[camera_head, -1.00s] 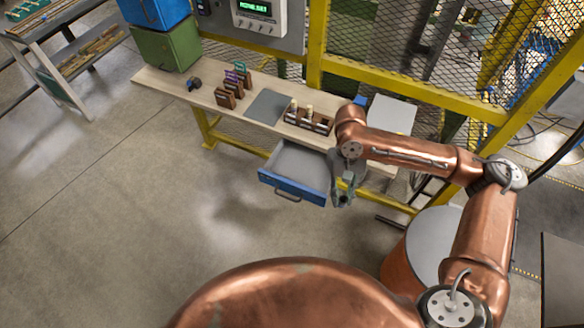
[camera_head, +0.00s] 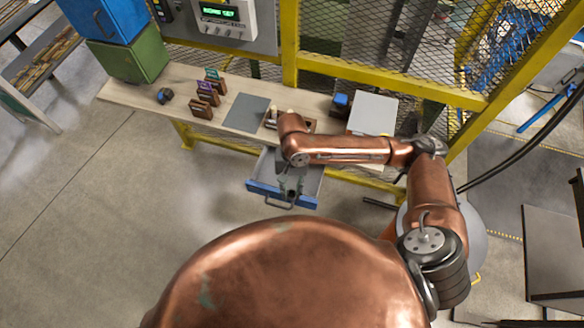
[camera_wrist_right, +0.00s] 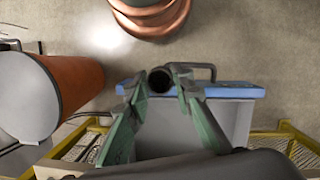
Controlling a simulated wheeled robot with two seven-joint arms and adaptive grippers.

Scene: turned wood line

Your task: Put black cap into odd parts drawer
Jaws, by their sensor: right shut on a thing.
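The open drawer (camera_head: 315,181), with a grey inside and a blue front, sticks out below the bench. In the right wrist view its blue front (camera_wrist_right: 235,91) and handle lie just behind my fingertips. My right gripper (camera_head: 290,187) is over the drawer, near its front. In the wrist view my right gripper (camera_wrist_right: 161,82) is shut on a small round black cap (camera_wrist_right: 160,80), held between the fingertips. The cap is too small to make out in the head view. Whether it touches the drawer I cannot tell. My left gripper is not in view.
An orange drum (camera_wrist_right: 75,80) stands beside the drawer. Floor left of it is clear.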

